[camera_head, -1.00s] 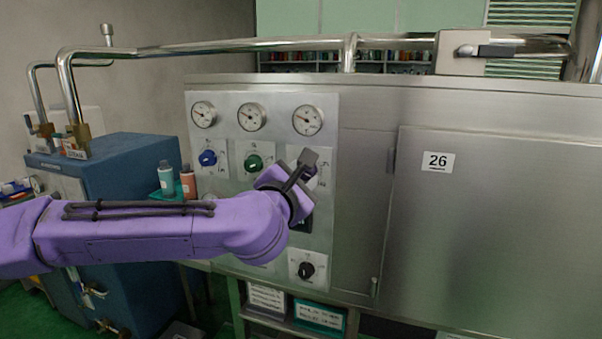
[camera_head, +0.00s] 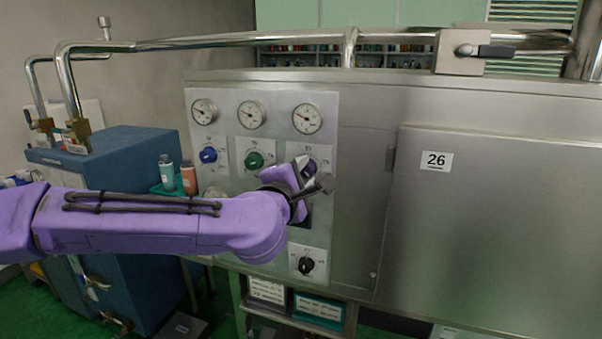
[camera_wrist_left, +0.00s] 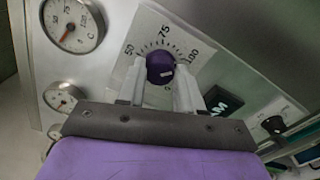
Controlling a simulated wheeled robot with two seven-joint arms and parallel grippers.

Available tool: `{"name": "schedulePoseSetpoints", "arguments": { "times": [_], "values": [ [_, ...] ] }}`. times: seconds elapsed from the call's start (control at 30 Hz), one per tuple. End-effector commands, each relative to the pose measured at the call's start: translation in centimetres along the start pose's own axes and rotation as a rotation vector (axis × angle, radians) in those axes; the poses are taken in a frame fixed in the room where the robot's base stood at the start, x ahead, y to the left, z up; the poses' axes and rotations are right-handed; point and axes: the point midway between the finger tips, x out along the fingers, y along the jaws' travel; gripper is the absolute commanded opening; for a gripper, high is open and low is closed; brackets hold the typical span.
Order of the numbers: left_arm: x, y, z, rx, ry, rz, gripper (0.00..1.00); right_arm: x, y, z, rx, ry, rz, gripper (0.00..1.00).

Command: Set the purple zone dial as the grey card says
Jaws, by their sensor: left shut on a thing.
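The purple zone dial (camera_wrist_left: 160,66) is a round knob on a white scale plate (camera_wrist_left: 205,50) marked 50, 75 and 100. A small white mark shows on its face; I cannot tell exactly which value it points at. My left gripper (camera_wrist_left: 159,84) is shut on the dial, with one pale finger on each side of it. In the head view my left gripper (camera_head: 312,180) is at the panel's right column, below the right gauge, and hides most of the dial. My right gripper is not in view.
A blue dial (camera_head: 208,155) and a green dial (camera_head: 254,160) sit left of it, under their gauges. A black knob (camera_head: 307,265) is below. Two bottles stand left of the panel. The steel door (camera_head: 490,230) at the right is clear.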

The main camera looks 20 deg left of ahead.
Motion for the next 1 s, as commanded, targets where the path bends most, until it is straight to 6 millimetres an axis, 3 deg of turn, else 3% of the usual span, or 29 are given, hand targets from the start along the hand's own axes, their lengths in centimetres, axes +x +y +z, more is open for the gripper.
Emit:
{"name": "schedulePoseSetpoints", "arguments": {
  "times": [0.27,0.3,0.37,0.4,0.73,1.0],
  "values": [
    [0.0,0.0,0.0,0.003,-0.001,0.000,0.05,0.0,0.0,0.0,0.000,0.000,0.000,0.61],
    [0.0,0.0,0.0,0.003,-0.001,0.000,0.38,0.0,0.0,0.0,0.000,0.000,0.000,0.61],
    [0.0,0.0,0.0,0.003,-0.001,0.000,0.58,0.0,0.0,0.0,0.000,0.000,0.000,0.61],
    [0.0,0.0,0.0,0.003,-0.001,0.000,0.61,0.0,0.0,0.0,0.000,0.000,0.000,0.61],
    [-0.7,0.0,0.0,0.000,-0.002,0.002,0.61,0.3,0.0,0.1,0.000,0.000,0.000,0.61],
    [-6.7,-0.1,0.0,0.000,-0.003,0.004,0.61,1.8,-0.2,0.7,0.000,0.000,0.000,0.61]
  ]
}}
